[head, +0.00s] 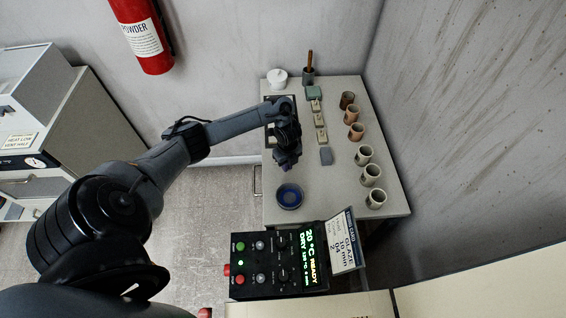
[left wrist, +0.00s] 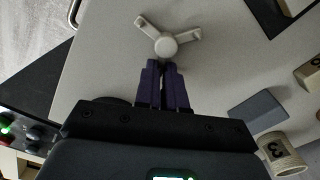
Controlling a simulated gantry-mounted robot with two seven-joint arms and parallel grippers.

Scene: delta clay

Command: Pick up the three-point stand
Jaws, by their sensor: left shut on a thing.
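The three-point stand (left wrist: 166,44) is pale, with a round hub and two arms spreading away from my fingers in the left wrist view. Its third arm is hidden between or under the fingers. My left gripper (left wrist: 162,68), with dark purple fingers, is shut on the stand. In the head view the left gripper (head: 286,163) is over the left side of the table, and I cannot make out the stand there. I cannot tell whether the stand touches the table. My right gripper is not in view.
A control box (head: 275,262) stands at the near end.

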